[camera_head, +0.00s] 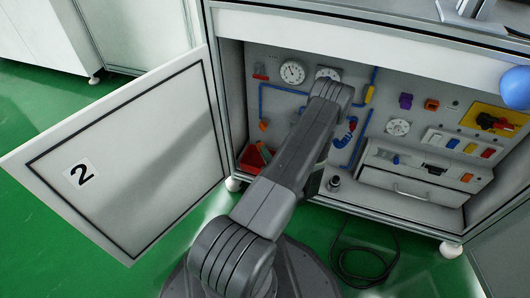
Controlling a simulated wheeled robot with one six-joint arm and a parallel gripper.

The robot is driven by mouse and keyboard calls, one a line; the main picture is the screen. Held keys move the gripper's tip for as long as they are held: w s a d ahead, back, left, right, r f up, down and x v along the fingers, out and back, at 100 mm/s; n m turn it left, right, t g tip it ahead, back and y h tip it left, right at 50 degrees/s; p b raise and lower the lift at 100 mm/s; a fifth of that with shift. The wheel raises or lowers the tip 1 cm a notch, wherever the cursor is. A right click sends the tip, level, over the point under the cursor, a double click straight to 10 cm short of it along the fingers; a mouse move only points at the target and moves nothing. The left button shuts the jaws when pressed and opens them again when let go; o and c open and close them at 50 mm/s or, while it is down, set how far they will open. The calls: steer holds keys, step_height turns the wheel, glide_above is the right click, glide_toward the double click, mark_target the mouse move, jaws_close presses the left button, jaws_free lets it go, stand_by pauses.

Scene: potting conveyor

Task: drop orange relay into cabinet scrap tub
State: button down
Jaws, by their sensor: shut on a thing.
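My arm (284,172) reaches into the open cabinet and bends down at its far end. My gripper is hidden behind the arm, so I cannot see its jaws or anything in them. A red tub (250,160) stands on the cabinet floor at the left, partly covered by my arm; its contents are not clear. A small orange block (431,105) sits on the back panel beside a purple block (405,101). I cannot tell whether either this block or a hidden thing is the orange relay.
The cabinet door (130,160) marked 2 hangs open at the left. Gauges (292,73), blue pipes (285,88) and switches (452,143) line the back panel. A white drawer box (415,188) fills the lower right. A black cable (365,265) lies on the green floor.

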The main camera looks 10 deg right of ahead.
step_height(320, 180, down, 2)
steer(key=shift+f+b, duration=0.1)
steer(key=shift+b, duration=0.3)
steer(key=c, duration=1.2)
jaws_free()
steer(key=shift+c, duration=0.2)
